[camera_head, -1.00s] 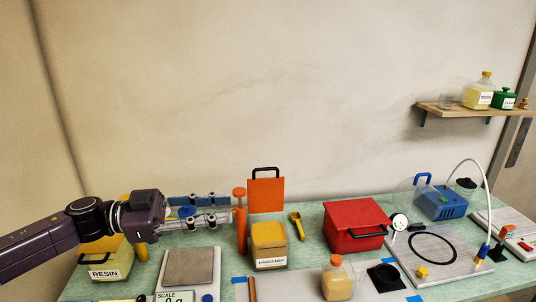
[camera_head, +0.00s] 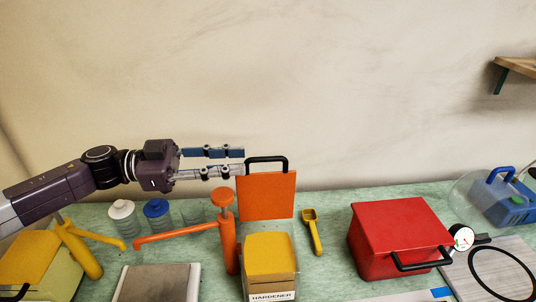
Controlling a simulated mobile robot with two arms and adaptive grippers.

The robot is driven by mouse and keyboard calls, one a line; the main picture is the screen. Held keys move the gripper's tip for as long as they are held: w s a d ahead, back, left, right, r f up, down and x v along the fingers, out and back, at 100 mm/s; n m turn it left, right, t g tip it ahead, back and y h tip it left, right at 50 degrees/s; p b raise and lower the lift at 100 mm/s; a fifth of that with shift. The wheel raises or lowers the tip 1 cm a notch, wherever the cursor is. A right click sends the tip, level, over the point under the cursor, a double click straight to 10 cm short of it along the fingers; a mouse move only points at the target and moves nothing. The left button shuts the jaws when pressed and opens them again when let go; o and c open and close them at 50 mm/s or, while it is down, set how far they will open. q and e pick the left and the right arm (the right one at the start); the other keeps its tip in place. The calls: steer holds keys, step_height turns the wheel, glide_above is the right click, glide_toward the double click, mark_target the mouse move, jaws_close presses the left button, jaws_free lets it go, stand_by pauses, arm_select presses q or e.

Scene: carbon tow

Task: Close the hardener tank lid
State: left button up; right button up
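The hardener tank (camera_head: 270,286) stands at the front centre, a clear box with yellow contents and a HARDENER label. Its orange lid (camera_head: 266,196) stands upright behind it, open, with a black handle (camera_head: 267,160) on its top edge. My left gripper (camera_head: 241,162) comes in from the left, level with the handle. Its two fingers are apart, with nothing seen between them. The fingertips are close to the handle's left side; whether they touch it I cannot tell. My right gripper is out of view.
An orange pump (camera_head: 227,240) with a long spout stands just left of the tank. A yellow scoop (camera_head: 313,232) and a red box (camera_head: 400,232) lie to the right. A scale (camera_head: 157,284), small bottles (camera_head: 124,217) and the resin tank (camera_head: 42,262) are to the left.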

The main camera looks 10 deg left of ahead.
mark_target(253, 160)
arm_select(q)
steer(key=d, duration=0.2)
steer(key=shift+s+d+r+p, duration=0.1)
steer(key=shift+d+r+p, duration=0.25)
steer(key=shift+d+p, duration=0.05)
steer(key=d, duration=0.1)
steer(key=w+d, duration=0.1)
steer(key=d, duration=0.1)
steer(key=shift+d+f+p, duration=0.15)
steer(key=shift+d+p, duration=0.15)
steer(key=shift+p, duration=0.1)
steer(key=shift+w+d, duration=0.1)
steer(key=shift+d, duration=0.3)
steer(key=shift+f, duration=0.1)
jaws_close()
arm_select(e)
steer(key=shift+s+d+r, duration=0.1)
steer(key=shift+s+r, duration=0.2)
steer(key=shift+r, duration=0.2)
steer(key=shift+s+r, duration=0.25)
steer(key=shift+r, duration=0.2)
